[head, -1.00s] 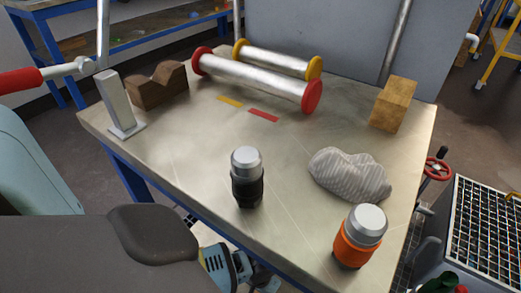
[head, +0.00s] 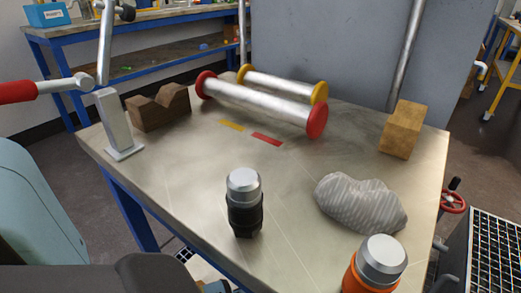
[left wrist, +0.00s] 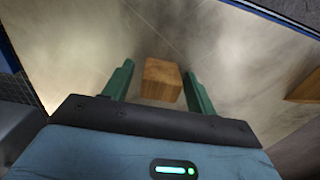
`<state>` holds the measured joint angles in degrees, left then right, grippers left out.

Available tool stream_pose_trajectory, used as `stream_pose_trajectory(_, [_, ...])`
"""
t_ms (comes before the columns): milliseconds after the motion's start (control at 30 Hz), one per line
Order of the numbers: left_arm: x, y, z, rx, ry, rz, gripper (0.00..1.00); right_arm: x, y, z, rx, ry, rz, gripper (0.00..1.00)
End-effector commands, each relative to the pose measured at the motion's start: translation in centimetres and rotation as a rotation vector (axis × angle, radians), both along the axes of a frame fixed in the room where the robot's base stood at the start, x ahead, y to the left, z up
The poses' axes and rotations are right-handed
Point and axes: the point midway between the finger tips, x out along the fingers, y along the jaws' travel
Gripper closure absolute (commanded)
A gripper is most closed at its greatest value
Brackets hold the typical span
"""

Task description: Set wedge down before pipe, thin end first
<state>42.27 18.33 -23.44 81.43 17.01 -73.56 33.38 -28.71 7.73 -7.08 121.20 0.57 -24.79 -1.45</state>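Two silver pipes lie at the back of the bench in the head view. One has red flanges (head: 262,103) and the other has yellow flanges (head: 285,84). In the left wrist view, my left gripper (left wrist: 158,68) has two green fingers standing apart. A brown wooden block (left wrist: 161,80) shows between them, with a visible gap at the left finger; contact on the right is unclear. I cannot tell whether this block is the wedge. In the head view, a wooden block (head: 401,129) stands at the bench's right. Neither gripper shows in the head view.
The metal bench (head: 180,170) carries a brown V-block (head: 160,108), an upright metal bracket (head: 115,125), a black-bodied flask (head: 244,203), an orange flask (head: 376,265) and a crumpled striped cloth (head: 360,203). Yellow (head: 232,124) and red (head: 266,139) strips mark the clear surface before the pipes.

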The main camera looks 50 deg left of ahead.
Motion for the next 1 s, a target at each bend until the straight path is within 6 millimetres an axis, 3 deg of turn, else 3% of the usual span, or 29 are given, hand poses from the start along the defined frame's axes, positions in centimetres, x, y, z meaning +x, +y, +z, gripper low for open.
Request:
stream_pose_trajectory(367, [0.0, 0.0, 0.7, -0.001, -0.001, -0.001, 0.42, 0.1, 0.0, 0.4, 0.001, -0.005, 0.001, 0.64])
stream_pose_trajectory(800, [0.2, 0.0, 8.9, -0.002, -0.007, 0.0, 0.42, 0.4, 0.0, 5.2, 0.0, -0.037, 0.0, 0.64])
stream_pose_trajectory(1000, [0.1, 0.0, 11.5, -0.001, -0.002, 0.0, 0.42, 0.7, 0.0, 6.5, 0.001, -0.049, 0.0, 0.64])
